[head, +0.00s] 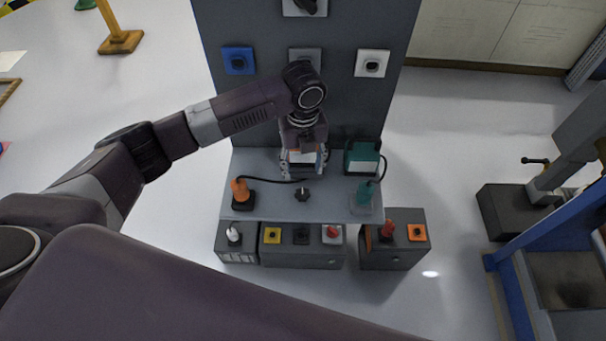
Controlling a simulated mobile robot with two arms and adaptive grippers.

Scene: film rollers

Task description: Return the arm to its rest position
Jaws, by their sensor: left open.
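My left arm comes in from the left and reaches over the grey workbench (270,208). My left gripper (303,172) points down at the back middle of the bench top. It is open. A pale box-like shape (303,157) shows at the fingers; I cannot tell whether it is part of the gripper or a thing behind it. My right gripper is not in view. A large dark purple link of mine fills the bottom of the view.
On the bench stand an orange tool (240,190), a black knob (302,194), a teal box (363,158) and a teal tool (364,194). A dark panel (270,110) rises behind. Below are boxes with buttons and levers (301,245). Blue-framed equipment (545,240) stands right.

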